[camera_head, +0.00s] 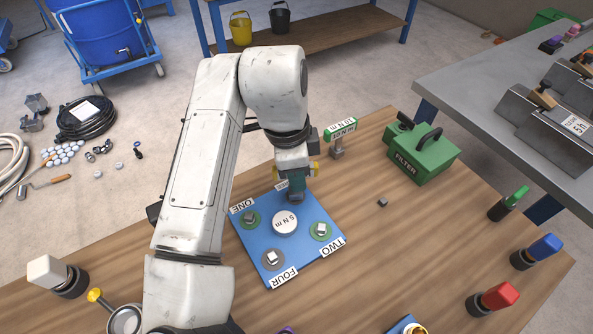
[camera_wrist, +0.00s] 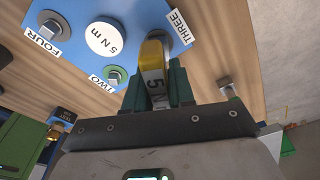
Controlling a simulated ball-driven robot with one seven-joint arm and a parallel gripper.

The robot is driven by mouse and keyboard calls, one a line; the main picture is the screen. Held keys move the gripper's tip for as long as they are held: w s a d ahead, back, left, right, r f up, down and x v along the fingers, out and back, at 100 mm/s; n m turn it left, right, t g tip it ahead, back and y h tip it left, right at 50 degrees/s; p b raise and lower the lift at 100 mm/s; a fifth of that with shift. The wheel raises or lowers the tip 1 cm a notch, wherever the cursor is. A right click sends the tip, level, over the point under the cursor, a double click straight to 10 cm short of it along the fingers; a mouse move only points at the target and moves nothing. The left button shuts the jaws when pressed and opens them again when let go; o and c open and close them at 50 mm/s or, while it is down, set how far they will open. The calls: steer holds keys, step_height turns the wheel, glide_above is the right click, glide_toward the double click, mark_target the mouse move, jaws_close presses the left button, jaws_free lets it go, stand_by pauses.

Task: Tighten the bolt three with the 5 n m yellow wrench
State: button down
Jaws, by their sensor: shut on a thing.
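My gripper (camera_head: 296,194) points down over the far corner of the blue plate (camera_head: 262,253), at the bolt marked THREE. Its green fingers are shut on the yellow wrench (camera_wrist: 153,60), whose white label with a 5 shows between them in the wrist view. The wrench head is at bolt three, beside the THREE label (camera_wrist: 178,23). The wrench mostly hides this bolt, and I cannot tell whether the head is seated. A round 5 N m disc (camera_head: 285,223) is at the plate's middle. Bolts ONE (camera_head: 250,219), TWO (camera_head: 320,230) and FOUR (camera_head: 272,258) surround it.
A stand with a green 10 N m label (camera_head: 341,130) is just beyond the plate. A green FILTER box (camera_head: 422,158) is to its right. Red (camera_head: 493,299), blue (camera_head: 537,252) and green (camera_head: 508,204) handled items line the right edge.

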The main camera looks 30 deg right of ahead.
steer(key=m, duration=0.2)
steer(key=m+b, duration=0.1)
steer(key=m, duration=0.1)
steer(key=shift+s+f+b, duration=0.1)
steer(key=shift+f+b, duration=0.2)
steer(key=shift+f, duration=0.05)
steer(key=c, duration=0.9)
jaws_free()
steer(key=shift+r, duration=0.2)
steer(key=shift+c, duration=0.3)
jaws_close()
steer(key=shift+r, duration=0.1)
steer(key=shift+r, duration=0.1)
steer(key=shift+r+p, duration=2.55)
steer(key=shift+r, duration=0.35)
